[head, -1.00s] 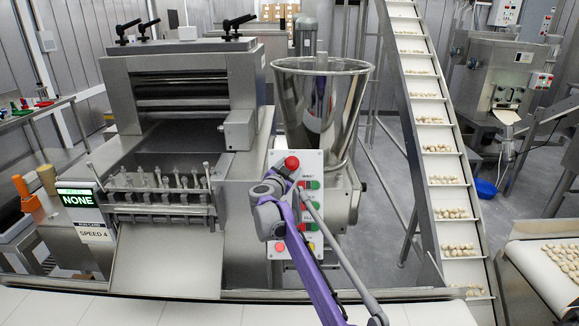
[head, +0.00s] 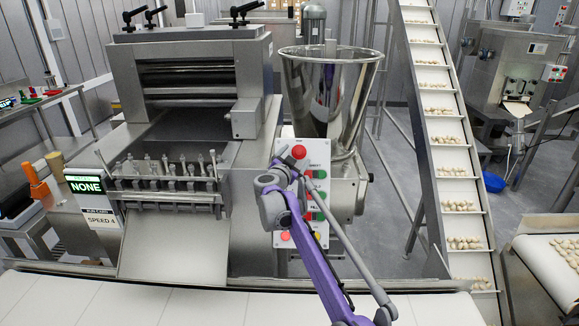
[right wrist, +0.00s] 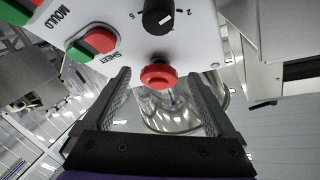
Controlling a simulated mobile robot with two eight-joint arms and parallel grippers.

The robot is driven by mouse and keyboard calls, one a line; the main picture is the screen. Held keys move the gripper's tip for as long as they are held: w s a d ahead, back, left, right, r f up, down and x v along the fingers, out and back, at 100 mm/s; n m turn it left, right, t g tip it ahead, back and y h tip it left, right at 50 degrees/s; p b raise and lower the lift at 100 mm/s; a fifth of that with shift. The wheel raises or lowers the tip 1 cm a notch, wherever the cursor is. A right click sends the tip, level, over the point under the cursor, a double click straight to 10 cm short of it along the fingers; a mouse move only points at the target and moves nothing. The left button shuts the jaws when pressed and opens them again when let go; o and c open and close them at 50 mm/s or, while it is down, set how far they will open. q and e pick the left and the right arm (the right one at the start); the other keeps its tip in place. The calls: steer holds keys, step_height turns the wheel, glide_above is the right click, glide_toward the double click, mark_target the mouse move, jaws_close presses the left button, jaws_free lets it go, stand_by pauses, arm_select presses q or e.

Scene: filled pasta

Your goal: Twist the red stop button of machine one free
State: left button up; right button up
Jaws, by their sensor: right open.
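The red stop button (head: 299,152) is a round red mushroom head at the top of the pale control panel (head: 318,150) on the front of the large steel machine. In the right wrist view the red button (right wrist: 158,75) shows between the fingertips, below a black numbered dial (right wrist: 158,17). My right gripper (right wrist: 158,80) is open, with one finger on each side of the button and gaps on both sides. I cannot tell how deep the button sits between the fingers. In the head view my purple right arm (head: 310,250) covers part of the panel. My left gripper is not in view.
A green and red SHEET switch (right wrist: 92,45) is close to the left finger in the wrist view. A second red button (head: 285,236) is low on the panel. A steel hopper (head: 330,90) stands behind it, and a white belt (head: 200,305) runs in front.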

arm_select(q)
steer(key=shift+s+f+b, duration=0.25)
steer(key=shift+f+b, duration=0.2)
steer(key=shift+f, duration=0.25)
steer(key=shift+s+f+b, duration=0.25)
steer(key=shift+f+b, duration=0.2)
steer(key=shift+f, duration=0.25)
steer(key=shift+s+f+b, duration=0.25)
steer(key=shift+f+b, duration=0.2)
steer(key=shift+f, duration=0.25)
arm_select(e)
steer(key=v, duration=1)
